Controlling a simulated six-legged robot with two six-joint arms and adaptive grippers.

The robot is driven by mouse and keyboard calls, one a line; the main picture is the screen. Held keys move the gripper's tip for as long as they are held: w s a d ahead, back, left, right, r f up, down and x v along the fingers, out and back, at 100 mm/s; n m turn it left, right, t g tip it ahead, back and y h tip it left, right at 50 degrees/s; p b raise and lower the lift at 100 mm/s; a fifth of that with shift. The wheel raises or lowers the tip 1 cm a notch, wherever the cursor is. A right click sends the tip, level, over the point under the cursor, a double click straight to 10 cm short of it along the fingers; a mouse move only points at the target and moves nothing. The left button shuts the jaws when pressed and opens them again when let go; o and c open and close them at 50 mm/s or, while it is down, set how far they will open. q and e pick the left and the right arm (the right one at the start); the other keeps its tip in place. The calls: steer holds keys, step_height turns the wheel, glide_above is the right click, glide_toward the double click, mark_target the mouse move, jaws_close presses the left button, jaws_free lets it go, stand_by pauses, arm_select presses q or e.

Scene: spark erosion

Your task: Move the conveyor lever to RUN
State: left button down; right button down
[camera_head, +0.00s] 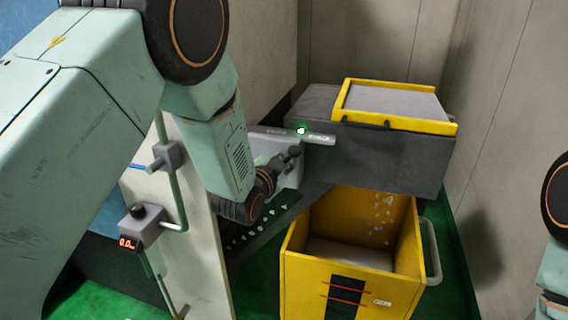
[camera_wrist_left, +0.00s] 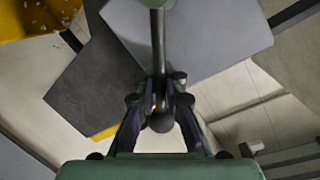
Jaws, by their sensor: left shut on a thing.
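The conveyor lever (camera_wrist_left: 157,45) is a dark rod with a round knob; in the left wrist view it runs down from the top edge to between my fingers. My left gripper (camera_wrist_left: 160,92) is shut on it near the knob end. In the head view my left gripper (camera_head: 284,165) is at the pale control box below a grey label strip (camera_head: 318,139), and its fingers largely hide the lever. A green lamp (camera_head: 301,130) glows on the strip. The lettering is too small to read. My right gripper is out of view.
A dark conveyor (camera_head: 250,234) carrying pale chips slopes up behind my left arm. A yellow bin (camera_head: 290,278) stands below its dark housing (camera_head: 400,162), with pale chips in the air above the bin. A yellow-rimmed tray (camera_head: 452,127) sits on top. A post with a red display (camera_head: 129,244) stands at left.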

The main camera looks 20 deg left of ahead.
arm_select(q)
steer(key=shift+s+f, duration=0.15)
steer(key=shift+f, duration=0.1)
steer(key=c, duration=1.9)
jaws_free()
steer(key=o, duration=0.5)
steer(key=shift+s+r, duration=0.2)
steer(key=shift+r, duration=0.05)
steer(key=shift+w, duration=0.15)
steer(key=shift+w, duration=0.1)
steer(key=v, duration=1.2)
